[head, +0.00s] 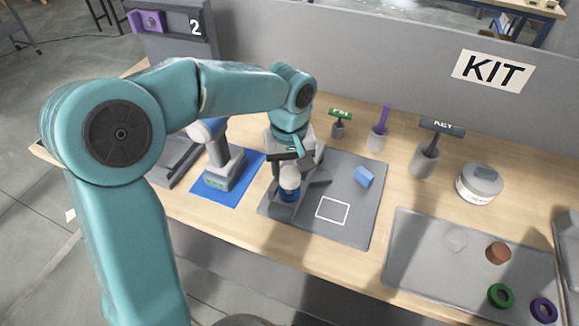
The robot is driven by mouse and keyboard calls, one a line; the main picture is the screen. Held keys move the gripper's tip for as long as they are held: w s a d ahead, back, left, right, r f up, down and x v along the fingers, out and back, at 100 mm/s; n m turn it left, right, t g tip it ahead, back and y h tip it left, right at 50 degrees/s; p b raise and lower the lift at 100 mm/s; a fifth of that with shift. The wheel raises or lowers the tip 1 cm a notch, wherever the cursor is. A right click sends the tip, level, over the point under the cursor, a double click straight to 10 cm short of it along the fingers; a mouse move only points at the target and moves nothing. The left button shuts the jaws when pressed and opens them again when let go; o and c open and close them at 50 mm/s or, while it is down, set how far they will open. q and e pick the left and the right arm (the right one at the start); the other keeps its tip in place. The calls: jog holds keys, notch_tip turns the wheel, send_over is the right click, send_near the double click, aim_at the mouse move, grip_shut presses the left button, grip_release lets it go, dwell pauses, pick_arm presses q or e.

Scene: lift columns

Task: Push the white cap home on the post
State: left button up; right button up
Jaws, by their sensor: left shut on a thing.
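The white cap (290,176) is under my left gripper (291,160), which points down and is shut on it. The post is hidden under the cap and collar, so I cannot tell how far down the cap sits. The fixture stands at the left of a grey mat (350,185). My right gripper is not in view.
A blue block (364,176) and a white square outline (333,210) are on the mat. Holders with upright tools stand behind. A round white container (479,184) is at right. A grey tray (420,262) holds a brown piece (498,252) and green (501,296) and purple (543,310) rings.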

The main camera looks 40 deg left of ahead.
pick_arm(q)
jog(key=shift+f, duration=0.15)
jog(key=shift+f+b, duration=0.35)
jog(key=shift+b, duration=0.05)
dwell(0.6)
jog(key=shift+f+b, duration=0.35)
jog(key=shift+f, duration=0.1)
jog(key=shift+f, duration=0.1)
jog(key=shift+s+f, duration=0.1)
jog(key=shift+f, duration=0.05)
dwell(1.2)
jog(key=o, duration=1.2)
jog(key=o, duration=0.4)
